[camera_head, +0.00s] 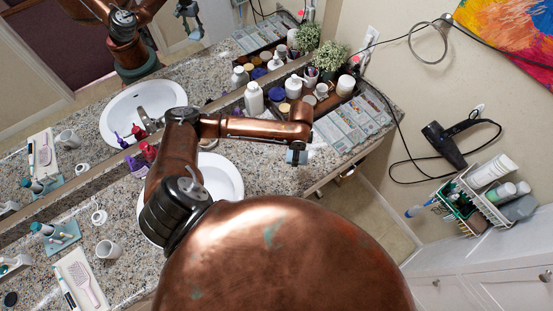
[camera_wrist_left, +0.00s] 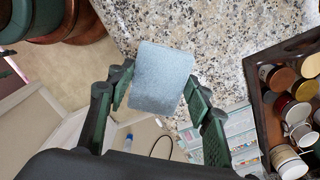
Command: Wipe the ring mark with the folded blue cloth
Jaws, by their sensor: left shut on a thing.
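The folded blue cloth (camera_wrist_left: 160,78) is a pale grey-blue pad between the two fingers of my left gripper (camera_wrist_left: 160,93) in the left wrist view. The gripper is shut on it. In the head view, my left gripper (camera_head: 298,149) is at the end of the copper arm, over the right part of the speckled counter (camera_head: 268,172) near its front edge. The cloth (camera_head: 297,157) shows small below it. I cannot tell if the cloth touches the counter. I cannot make out the ring mark in either view; my arm and body hide part of the counter. My right gripper is not in view.
A wooden tray of jars and bottles (camera_wrist_left: 262,112) stands by the gripper, with flat palettes (camera_head: 352,125) at the counter's right end. The sink (camera_head: 222,178) is behind my arm. A cup (camera_head: 109,249) and brush tray (camera_head: 70,268) are at left. A mirror lines the back.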

